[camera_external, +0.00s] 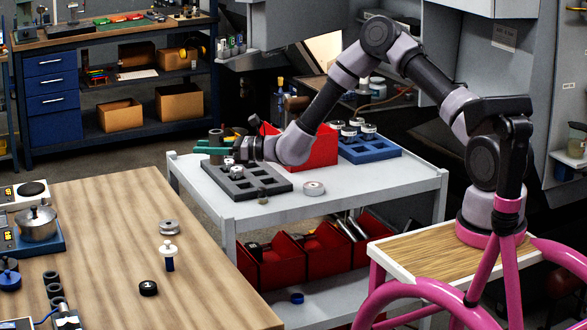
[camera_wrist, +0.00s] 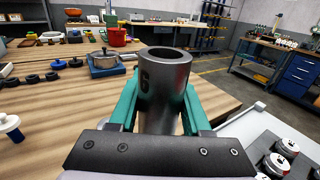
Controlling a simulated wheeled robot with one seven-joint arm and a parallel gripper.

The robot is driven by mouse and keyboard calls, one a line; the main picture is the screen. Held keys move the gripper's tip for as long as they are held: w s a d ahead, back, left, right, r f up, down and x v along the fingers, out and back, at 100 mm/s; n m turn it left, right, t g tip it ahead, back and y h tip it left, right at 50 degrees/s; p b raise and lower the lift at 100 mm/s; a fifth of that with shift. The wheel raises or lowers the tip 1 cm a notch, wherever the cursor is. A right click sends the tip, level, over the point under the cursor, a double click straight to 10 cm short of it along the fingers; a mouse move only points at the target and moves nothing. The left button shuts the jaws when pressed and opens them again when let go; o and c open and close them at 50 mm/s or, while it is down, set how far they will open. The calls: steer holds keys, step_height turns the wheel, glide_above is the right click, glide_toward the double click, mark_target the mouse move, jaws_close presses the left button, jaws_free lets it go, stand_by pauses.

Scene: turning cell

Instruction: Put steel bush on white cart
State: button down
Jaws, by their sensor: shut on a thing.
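The steel bush (camera_external: 216,138) is a dark grey hollow cylinder. In the wrist view the steel bush (camera_wrist: 163,85) stands upright between the green fingers, its open bore facing up. My gripper (camera_external: 212,148) is shut on it and holds it by the sides. In the outside view it is at the far left end of the white cart (camera_external: 335,202), level with the grey tray there. In the wrist view the cart (camera_wrist: 240,127) shows at the lower right. Whether the bush's lower end touches anything is hidden.
A wooden table (camera_external: 115,220) with several parts stands at front left.

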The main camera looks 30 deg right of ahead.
steer(key=w+d+f+n+g+y, duration=0.1)
steer(key=w+d+f+n+g, duration=0.15)
steer(key=d, duration=1.55)
steer(key=w+d+f+n+g+y, duration=0.15)
steer(key=w+d+g, duration=0.25)
steer(key=d, duration=1.4)
steer(key=shift+n, duration=0.3)
step_height(320, 180, down, 5)
steer(key=shift+s+d+r, duration=0.1)
steer(key=shift+s+d, duration=0.05)
steer(key=shift+f, duration=2.3)
steer(key=shift+s+f, duration=0.1)
steer(key=shift+f, duration=0.1)
